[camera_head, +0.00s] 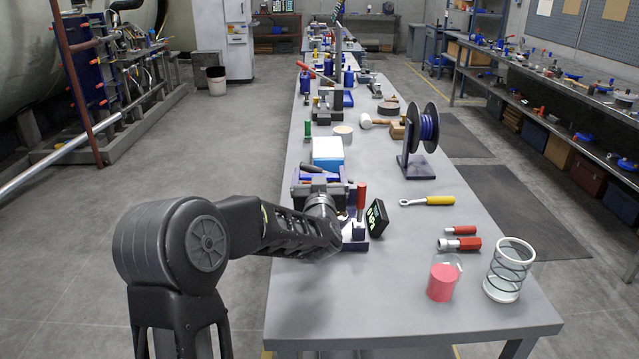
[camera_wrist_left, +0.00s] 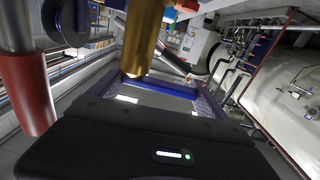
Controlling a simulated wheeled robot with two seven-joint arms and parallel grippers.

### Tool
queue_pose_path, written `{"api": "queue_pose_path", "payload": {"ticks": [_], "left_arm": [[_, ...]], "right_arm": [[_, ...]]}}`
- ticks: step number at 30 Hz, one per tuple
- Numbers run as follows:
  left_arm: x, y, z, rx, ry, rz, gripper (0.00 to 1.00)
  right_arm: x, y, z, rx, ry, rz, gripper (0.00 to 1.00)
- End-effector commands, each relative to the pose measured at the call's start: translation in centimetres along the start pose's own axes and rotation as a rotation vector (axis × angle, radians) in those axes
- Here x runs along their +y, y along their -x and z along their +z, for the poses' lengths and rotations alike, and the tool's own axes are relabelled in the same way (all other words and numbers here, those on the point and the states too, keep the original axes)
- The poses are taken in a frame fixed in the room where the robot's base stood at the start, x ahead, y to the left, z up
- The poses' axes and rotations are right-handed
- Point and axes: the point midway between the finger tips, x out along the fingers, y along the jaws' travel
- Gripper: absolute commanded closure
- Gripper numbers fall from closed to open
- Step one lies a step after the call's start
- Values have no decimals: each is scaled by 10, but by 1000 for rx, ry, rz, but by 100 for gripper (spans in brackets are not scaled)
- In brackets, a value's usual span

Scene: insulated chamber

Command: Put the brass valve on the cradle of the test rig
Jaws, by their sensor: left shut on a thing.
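A brass cylinder, which looks like the brass valve (camera_wrist_left: 141,38), stands in front of the dark palm of my left gripper (camera_wrist_left: 140,62) in the left wrist view. In the head view the left gripper (camera_head: 324,187) is over the blue-based rig on the bench, shut on the valve; its fingertips and the valve are largely hidden by my own arm. The test rig (camera_head: 355,244) has a red-handled lever (camera_head: 361,196), which also shows at the left of the wrist view (camera_wrist_left: 27,95). A blue frame (camera_wrist_left: 165,88) lies behind the valve there. I cannot tell whether the valve touches the cradle.
A tilted green-lit display (camera_head: 377,218) stands right of the rig. A spool (camera_head: 424,130) stands behind.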

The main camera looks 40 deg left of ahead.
Motion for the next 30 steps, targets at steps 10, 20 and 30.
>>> {"api": "queue_pose_path", "payload": {"ticks": [10,20,30], "left_arm": [[-1,0,18,3,2,0,85],[-1,0,22,0,1,0,2],[-1,0,19,0,1,0,0]], "right_arm": [[0,-1,0,0,0,0,32],[1,-3,0,0,0,0,32],[0,-1,0,0,0,0,32]]}}
